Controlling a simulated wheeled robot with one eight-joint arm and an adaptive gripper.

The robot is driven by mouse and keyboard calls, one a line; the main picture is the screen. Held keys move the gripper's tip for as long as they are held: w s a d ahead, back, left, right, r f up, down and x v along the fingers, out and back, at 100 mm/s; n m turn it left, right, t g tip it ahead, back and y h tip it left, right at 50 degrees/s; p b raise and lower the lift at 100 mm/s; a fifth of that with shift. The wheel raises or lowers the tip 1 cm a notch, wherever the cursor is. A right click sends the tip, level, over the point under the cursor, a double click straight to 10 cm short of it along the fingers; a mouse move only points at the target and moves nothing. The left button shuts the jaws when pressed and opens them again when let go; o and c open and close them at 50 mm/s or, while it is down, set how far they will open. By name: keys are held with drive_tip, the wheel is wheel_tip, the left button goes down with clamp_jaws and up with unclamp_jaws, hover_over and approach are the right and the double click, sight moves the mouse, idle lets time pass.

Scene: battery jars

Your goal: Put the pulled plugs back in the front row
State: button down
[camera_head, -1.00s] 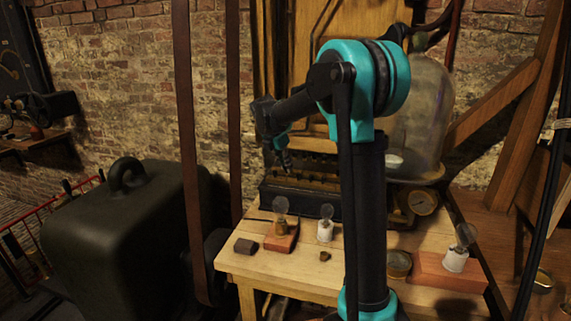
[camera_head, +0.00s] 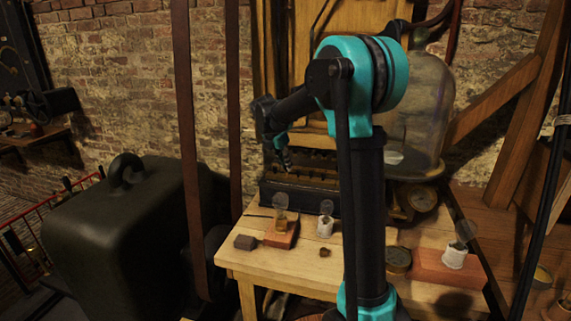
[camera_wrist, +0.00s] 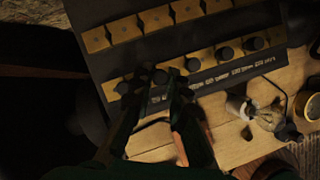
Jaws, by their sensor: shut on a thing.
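The dark plug box (camera_head: 295,202) stands at the back of the table, with brass blocks along its top. My gripper (camera_wrist: 160,82) is shut on a black plug (camera_wrist: 160,75) at the left part of the front row. Whether this plug is fully seated is hidden. In the head view my gripper (camera_head: 286,160) is over the box.
A bulb on a reddish block (camera_head: 283,236), a white-based bulb (camera_head: 325,226), a dark block (camera_head: 245,243) and a small brown piece (camera_head: 324,253) stand in front of the box. A glass bell jar (camera_head: 425,115) is behind right. A gauge (camera_head: 424,198) is beside the box.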

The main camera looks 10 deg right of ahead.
drive_tip(key=shift+f, duration=0.75)
idle(0.7)
drive_tip(key=c, duration=1.4)
unclamp_jaws()
drive_tip(key=shift+r, duration=0.1)
